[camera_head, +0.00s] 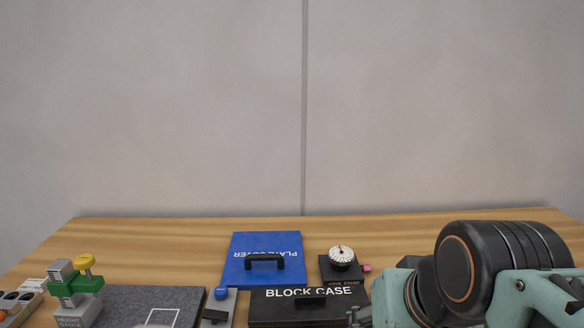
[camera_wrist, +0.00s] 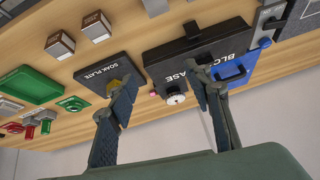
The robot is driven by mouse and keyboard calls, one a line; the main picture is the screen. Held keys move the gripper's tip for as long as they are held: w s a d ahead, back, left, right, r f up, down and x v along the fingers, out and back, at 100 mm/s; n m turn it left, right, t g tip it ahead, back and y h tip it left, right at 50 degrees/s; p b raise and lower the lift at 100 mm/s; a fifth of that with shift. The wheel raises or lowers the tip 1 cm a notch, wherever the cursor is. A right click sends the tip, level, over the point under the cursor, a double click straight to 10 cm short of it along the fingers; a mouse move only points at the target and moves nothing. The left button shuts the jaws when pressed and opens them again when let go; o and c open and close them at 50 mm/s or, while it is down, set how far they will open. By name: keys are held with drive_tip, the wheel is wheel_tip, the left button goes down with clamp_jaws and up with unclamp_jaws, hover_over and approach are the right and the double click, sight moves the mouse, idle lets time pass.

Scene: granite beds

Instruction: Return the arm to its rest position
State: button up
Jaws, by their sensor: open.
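My arm reaches in from the right of the head view, over the front right of the wooden bench. My gripper shows in the wrist view (camera_wrist: 165,88) with its two dark fingers spread wide apart and nothing between them gripped. The black block case and a white dial lie beyond the fingers in that view. In the head view only a small part of my gripper shows at the bottom edge, beside the block case (camera_head: 275,309); the rest is cut off or hidden by my arm.
A blue plate cover (camera_head: 240,266) with a black handle lies behind the block case. A white dial (camera_head: 341,254) stands on a black base. A green-and-grey stand (camera_head: 78,301) is at left. The wrist view shows a soak plate (camera_wrist: 97,73), two small blocks and a green tray (camera_wrist: 33,85).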

wheel_tip(320, 180, up, 14)
drive_tip(key=s+g+p, duration=0.1)
drive_tip(key=s+p, duration=0.1)
drive_tip(key=p, duration=1.4)
drive_tip(key=shift+s+d+r+n+p, duration=0.2)
drive_tip(key=shift+n+p, duration=0.2)
